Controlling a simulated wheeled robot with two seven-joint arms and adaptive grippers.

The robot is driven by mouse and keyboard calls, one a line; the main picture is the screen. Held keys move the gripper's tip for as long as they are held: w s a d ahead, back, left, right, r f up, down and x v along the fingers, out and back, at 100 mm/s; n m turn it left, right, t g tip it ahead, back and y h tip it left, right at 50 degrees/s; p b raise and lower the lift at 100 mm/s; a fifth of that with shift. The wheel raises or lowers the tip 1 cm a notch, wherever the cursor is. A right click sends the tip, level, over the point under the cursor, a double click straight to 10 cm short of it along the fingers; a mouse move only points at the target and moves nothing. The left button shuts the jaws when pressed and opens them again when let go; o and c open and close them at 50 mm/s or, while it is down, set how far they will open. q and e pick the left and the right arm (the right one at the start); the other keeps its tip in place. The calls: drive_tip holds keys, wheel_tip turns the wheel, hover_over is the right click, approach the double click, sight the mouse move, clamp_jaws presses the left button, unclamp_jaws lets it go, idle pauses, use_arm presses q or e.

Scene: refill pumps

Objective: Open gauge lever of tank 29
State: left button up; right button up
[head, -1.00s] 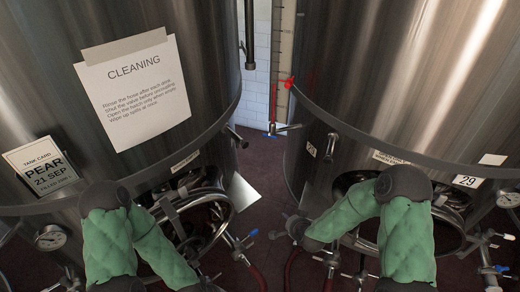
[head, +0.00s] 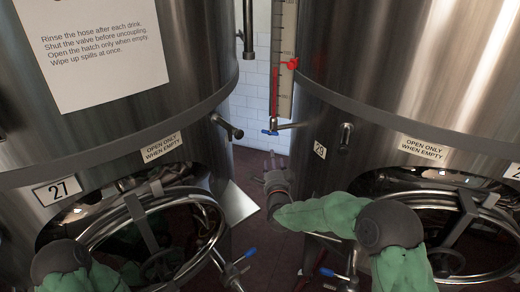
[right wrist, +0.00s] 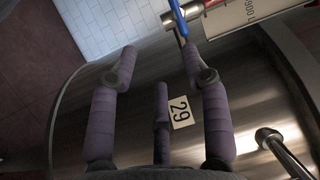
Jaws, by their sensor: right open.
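At the gauge's foot is a small valve with a blue lever (head: 269,132), pointing left, roughly crosswise to the tube. The lever also shows at the top of the right wrist view (right wrist: 178,17). My right gripper (head: 273,160) is open and empty, below the lever and apart from it. My left gripper is out of view.
Tank 27 (head: 200,75) stands at the left, with a round hatch below. Metal stubs jut from both tanks (head: 228,127) (head: 345,136). A floor gap with a white tile wall (head: 250,95) lies between them. Another blue-handled valve (head: 240,256) is low down.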

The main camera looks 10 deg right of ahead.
sight(270, 133)
use_arm(q)
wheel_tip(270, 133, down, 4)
drive_tip(key=b, duration=0.3)
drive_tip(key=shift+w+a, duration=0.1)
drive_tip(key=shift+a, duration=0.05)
use_arm(e)
drive_tip(key=w+d+r+m, duration=0.1)
drive_tip(key=w+r, duration=0.2)
drive_tip(key=w, duration=0.8)
drive_tip(key=shift+w+d+r+t, duration=0.2)
drive_tip(key=shift+d+t, duration=0.05)
drive_tip(key=shift+t, duration=0.15)
clamp_jaws()
